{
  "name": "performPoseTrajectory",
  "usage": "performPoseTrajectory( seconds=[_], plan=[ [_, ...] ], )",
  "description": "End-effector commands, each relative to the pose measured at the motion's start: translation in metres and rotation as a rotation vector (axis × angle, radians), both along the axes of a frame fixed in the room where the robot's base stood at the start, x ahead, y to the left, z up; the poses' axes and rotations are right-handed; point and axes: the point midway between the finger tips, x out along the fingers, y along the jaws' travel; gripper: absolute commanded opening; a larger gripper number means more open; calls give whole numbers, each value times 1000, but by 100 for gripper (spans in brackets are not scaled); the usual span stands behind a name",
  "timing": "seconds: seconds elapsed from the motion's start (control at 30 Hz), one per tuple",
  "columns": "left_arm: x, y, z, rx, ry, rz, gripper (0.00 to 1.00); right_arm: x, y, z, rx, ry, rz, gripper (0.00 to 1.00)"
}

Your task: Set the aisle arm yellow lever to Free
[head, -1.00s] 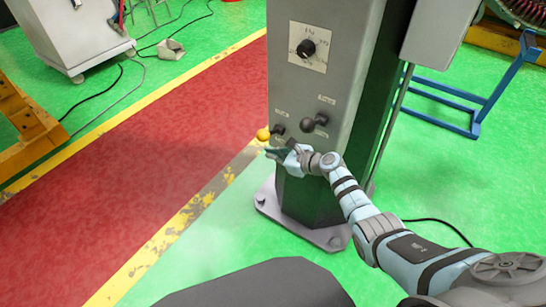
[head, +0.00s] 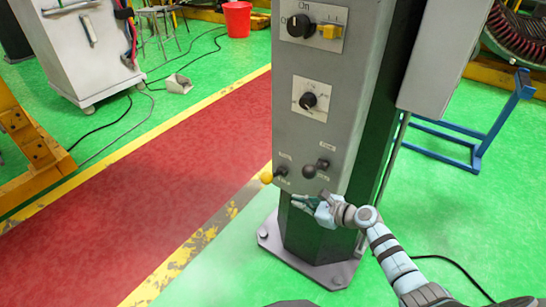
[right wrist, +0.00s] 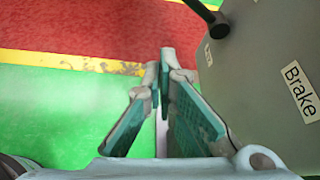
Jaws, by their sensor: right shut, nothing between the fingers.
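The yellow lever (head: 266,178) is a short lever with a yellow ball knob on the lower left of the grey column's front face. It points left and slightly down from its dark pivot. Small labels sit above and below it, too blurred to read in the head view. My right gripper (head: 298,201) is below and to the right of the yellow knob, apart from it. The gripper is shut and empty; its fingertips (right wrist: 162,72) meet in the right wrist view. A "Brake" label (right wrist: 300,91) shows on the panel there. My left gripper is not in view.
A black-knobbed lever (head: 310,171) sits right of the yellow one. A rotary dial (head: 309,97) and another switch (head: 301,26) are higher on the column (head: 350,60). A blue stand (head: 478,150) is at right. The red aisle (head: 130,180) at left is clear.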

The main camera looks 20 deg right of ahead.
Motion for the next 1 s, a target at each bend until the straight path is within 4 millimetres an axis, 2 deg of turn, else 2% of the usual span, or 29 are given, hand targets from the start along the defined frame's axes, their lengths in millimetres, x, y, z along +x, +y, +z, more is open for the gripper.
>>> performPoseTrajectory(
  seconds=[0.13,0.2,0.27,0.33,0.37,0.4,0.47,0.5,0.57,0.6,0.63,0.7,0.8,0.9,1.0],
  plan=[
    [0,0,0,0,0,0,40,0,0,0,-21,-12,10,0],
    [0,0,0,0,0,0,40,2,-4,-1,-123,-66,44,0],
    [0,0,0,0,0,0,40,3,-20,-14,-362,-132,100,0],
    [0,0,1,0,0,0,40,-9,-52,-57,-816,-173,247,0],
    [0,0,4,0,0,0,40,-25,-63,-83,-1014,-165,350,0],
    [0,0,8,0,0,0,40,-52,-73,-116,-1250,-146,515,0],
    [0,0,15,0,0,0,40,-103,-82,-163,-1527,-117,809,0],
    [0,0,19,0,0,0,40,-141,-82,-190,-1658,-109,1018,0],
    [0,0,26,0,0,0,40,-201,-76,-224,-1782,-121,1333,0],
    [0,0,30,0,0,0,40,-242,-69,-242,-1819,-143,1526,0],
    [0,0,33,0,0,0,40,-274,-61,-253,-1825,-166,1658,0],
    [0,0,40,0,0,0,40,-342,-44,-271,-1786,-211,1887,0],
    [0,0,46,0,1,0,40,-418,-20,-282,-1671,-224,2026,0],
    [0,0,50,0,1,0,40,-462,-3,-283,-1588,-217,2061,0],
    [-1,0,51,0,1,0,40,-479,1,-282,-1561,-211,2073,0]
  ],
)
